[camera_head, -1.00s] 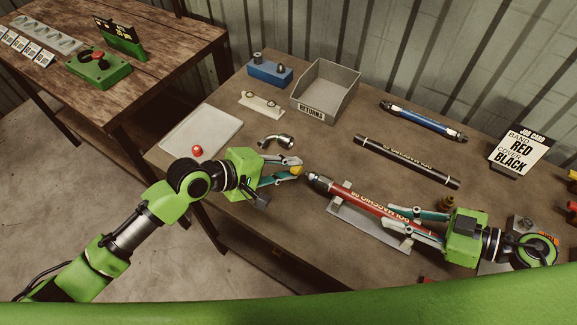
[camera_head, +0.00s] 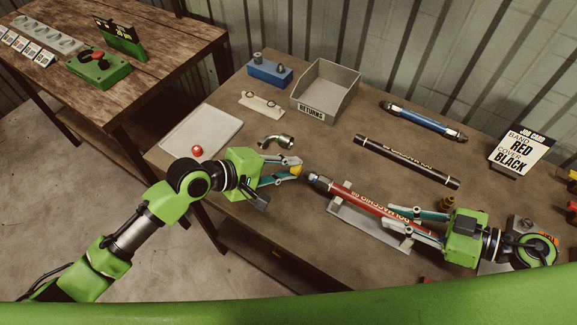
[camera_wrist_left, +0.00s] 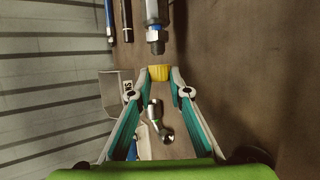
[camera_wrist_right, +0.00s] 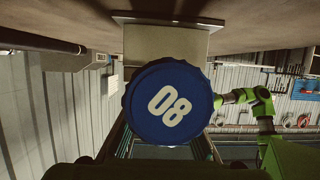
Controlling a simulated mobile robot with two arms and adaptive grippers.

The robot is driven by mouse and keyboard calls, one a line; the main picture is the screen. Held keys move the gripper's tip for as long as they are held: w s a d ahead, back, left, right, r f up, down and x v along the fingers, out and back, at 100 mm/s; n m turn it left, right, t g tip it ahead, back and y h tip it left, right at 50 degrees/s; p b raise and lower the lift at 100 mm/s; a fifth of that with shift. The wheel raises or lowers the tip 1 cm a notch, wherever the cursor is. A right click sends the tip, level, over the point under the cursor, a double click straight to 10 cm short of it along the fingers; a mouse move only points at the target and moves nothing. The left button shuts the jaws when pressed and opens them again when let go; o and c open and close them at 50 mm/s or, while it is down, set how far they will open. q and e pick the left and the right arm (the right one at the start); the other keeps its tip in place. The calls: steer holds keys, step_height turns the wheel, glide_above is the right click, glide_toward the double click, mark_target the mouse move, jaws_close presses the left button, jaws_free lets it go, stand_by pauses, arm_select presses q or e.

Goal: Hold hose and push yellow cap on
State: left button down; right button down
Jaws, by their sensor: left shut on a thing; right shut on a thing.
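My left gripper (camera_head: 297,168) is shut on a small yellow cap (camera_head: 296,171). In the left wrist view, the cap (camera_wrist_left: 160,73) sits between the fingertips, just short of the hose's metal end fitting (camera_wrist_left: 156,40), with a visible gap. The red hose (camera_head: 364,203) lies along a grey metal cradle (camera_head: 368,231), its fitting (camera_head: 321,183) pointing at the cap. My right gripper (camera_head: 413,224) is shut on the hose's other end, where its fingers partly hide it. In the right wrist view, a round blue cap marked 08 (camera_wrist_right: 168,101) faces the camera and hides what lies behind.
A black hose (camera_head: 405,160) and a blue hose (camera_head: 424,121) lie behind the red one. A job card (camera_head: 519,152) stands at right.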

arm_select(q)
steer(key=shift+s+d, duration=0.75)
steer(key=shift+d, duration=0.2)
steer(key=shift+s+d, duration=0.2)
steer(key=shift+d, duration=0.1)
steer(key=c, duration=1.8)
jaws_free()
steer(key=shift+a+r, duration=0.1)
steer(key=shift+a, duration=0.05)
steer(key=v, duration=1.1)
steer(key=shift+s+a+r, duration=0.15)
steer(key=shift+a, duration=0.15)
arm_select(e)
steer(key=c, duration=1.8)
jaws_free()
steer(key=shift+c, duration=0.2)
